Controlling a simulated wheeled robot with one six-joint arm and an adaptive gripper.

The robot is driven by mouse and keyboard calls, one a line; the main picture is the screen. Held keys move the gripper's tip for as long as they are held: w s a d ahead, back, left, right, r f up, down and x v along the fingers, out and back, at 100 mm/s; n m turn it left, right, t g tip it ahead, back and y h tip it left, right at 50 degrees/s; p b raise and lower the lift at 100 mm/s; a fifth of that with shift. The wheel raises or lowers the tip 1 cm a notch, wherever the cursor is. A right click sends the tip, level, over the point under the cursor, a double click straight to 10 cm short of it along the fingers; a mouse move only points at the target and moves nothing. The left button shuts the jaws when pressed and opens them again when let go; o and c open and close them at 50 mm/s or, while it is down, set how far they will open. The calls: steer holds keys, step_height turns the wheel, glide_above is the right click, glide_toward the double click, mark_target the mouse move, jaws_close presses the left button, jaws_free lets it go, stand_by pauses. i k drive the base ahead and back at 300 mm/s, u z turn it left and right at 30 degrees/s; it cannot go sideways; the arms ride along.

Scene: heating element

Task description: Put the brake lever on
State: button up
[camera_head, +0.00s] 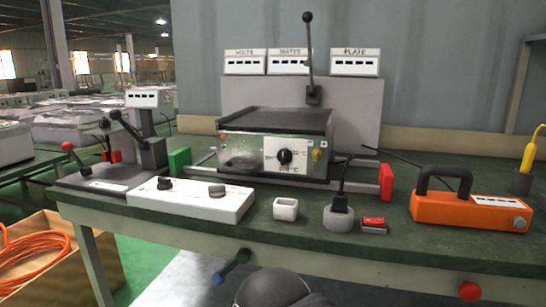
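Several levers are in view, and no readable label shows which is the brake lever. A black lever with a round knob (308,55) stands upright on the grey back panel. A second black-knobbed lever (127,127) leans up to the left on a grey post unit. A red-knobbed lever (75,156) leans to the left on the dark plate at the left table end. A dark grey rounded part, likely of my arm, shows at the bottom edge. My gripper is not in view.
Blue (218,278) and red (470,291) knobs project at the front edge.

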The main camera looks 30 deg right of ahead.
mark_target(243, 257)
steer(key=z, duration=0.25)
steer(key=k, duration=0.75)
steer(key=z, duration=0.65)
steer(key=k, duration=0.6)
steer(key=u, duration=0.4)
steer(key=i, duration=0.65)
steer(key=u, duration=0.65)
